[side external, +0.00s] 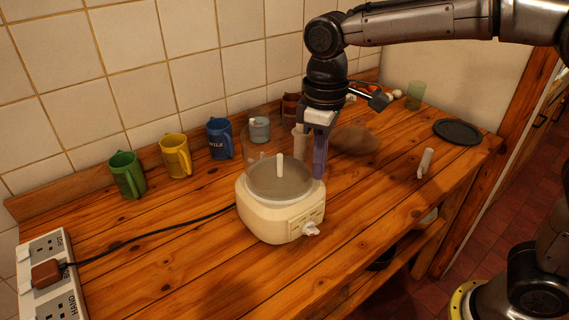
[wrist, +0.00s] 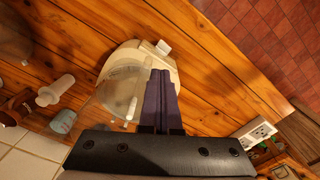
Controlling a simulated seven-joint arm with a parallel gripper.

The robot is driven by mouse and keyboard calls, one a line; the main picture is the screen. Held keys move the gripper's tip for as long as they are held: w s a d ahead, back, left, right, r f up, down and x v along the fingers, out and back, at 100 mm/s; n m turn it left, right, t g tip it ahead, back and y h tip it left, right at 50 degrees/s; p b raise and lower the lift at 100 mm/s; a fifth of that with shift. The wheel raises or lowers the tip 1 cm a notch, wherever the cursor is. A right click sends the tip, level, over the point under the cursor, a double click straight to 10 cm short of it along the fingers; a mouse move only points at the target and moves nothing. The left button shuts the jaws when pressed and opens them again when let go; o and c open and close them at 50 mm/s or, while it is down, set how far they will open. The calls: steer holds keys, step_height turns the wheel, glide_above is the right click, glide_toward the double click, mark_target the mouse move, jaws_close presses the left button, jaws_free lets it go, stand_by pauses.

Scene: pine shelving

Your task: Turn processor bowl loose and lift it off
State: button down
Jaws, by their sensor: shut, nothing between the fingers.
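The cream food processor base (side external: 280,222) stands on the wooden counter, its knob facing front right. The clear processor bowl (side external: 262,160) sits upright on the base, with a white central post inside. Its transparent wall is hard to make out. The bowl also shows in the wrist view (wrist: 117,92), on the base (wrist: 130,58). My gripper (side external: 319,176) points down at the right side of the bowl, near its rear right wall. In the wrist view its purple fingers (wrist: 162,75) are together and empty, beside the bowl. I cannot tell whether they touch it.
Green (side external: 127,174), yellow (side external: 175,156) and blue (side external: 220,138) mugs stand along the tiled wall. A brown rounded item (side external: 354,139) lies behind my gripper. A white cylinder (side external: 425,163) and a dark plate (side external: 457,132) are right. A cable runs left to a socket strip (side external: 48,275). The front left counter is clear.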

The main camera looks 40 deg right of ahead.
steer(key=shift+w+d, duration=0.25)
steer(key=shift+d, duration=0.85)
stand_by(0.9)
steer(key=shift+r, duration=2.5)
